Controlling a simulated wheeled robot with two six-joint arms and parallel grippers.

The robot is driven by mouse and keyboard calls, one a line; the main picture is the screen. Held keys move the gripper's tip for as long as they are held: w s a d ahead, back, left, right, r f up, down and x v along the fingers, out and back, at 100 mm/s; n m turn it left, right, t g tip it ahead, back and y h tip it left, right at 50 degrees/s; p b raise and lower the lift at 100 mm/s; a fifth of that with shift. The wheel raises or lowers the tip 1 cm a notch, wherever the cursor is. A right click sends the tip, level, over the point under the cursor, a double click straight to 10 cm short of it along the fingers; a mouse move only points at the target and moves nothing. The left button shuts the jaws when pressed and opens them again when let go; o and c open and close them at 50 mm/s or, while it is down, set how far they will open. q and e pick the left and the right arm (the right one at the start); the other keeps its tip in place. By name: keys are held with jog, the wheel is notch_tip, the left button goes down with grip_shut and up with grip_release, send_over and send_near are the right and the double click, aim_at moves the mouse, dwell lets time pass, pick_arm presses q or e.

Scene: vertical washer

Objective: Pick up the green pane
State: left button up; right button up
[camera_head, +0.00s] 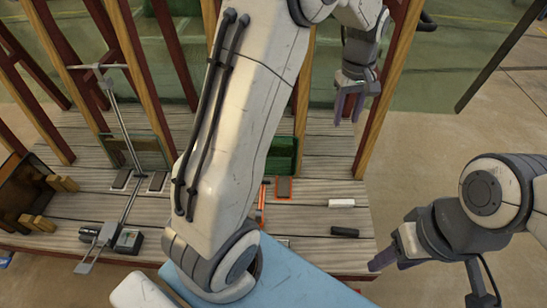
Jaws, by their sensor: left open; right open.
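A dark green pane (284,152) stands upright at the back of the wooden platform, beside a wooden post; my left arm hides its left part. My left gripper (348,115) is open and empty, pointing down in front of the back posts. It is to the right of the pane and higher in the picture. My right gripper (430,275) is open and empty at the lower right, by the platform's right front edge, well apart from the pane.
The grey plank platform (320,235) holds a white block (342,203), a black block (345,232) and an orange-framed item (284,189). A metal stand (125,140) and brown box (25,190) are at left. Wooden posts rise behind; floor is clear at right.

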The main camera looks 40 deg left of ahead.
pick_arm(q)
jog(key=w+a+f+n+b, duration=0.2)
jog(key=a+f+n, duration=0.3)
jog(key=a+f, duration=0.4)
jog(key=w+a+f+n+b, duration=0.2)
jog(key=a+f+n, duration=0.3)
jog(key=a+f, duration=0.4)
jog(key=w+a+f+n+b, duration=0.2)
jog(key=a+f+n+b, duration=0.2)
jog(key=a+f, duration=0.6)
jog(key=shift+w+a+f+n+y+b, duration=0.15)
jog(key=shift+a+n, duration=0.1)
jog(key=shift+a, duration=0.8)
jog(key=shift+a+r+n+y+b, duration=0.15)
jog(key=shift+a+n, duration=0.1)
jog(key=shift+a, duration=0.75)
jog(key=shift+w+f+b, duration=0.15)
jog(key=shift+f+b, duration=0.15)
jog(key=shift+f, duration=1.15)
jog(key=shift+w+f+b, duration=0.1)
jog(key=shift+f+b, duration=0.15)
jog(key=shift+f, duration=1.15)
grip_shut()
pick_arm(e)
notch_tip(320, 180, down, 12)
pick_arm(q)
jog(key=shift+w+a+r, duration=0.1)
pick_arm(e)
jog(key=shift+a, duration=0.1)
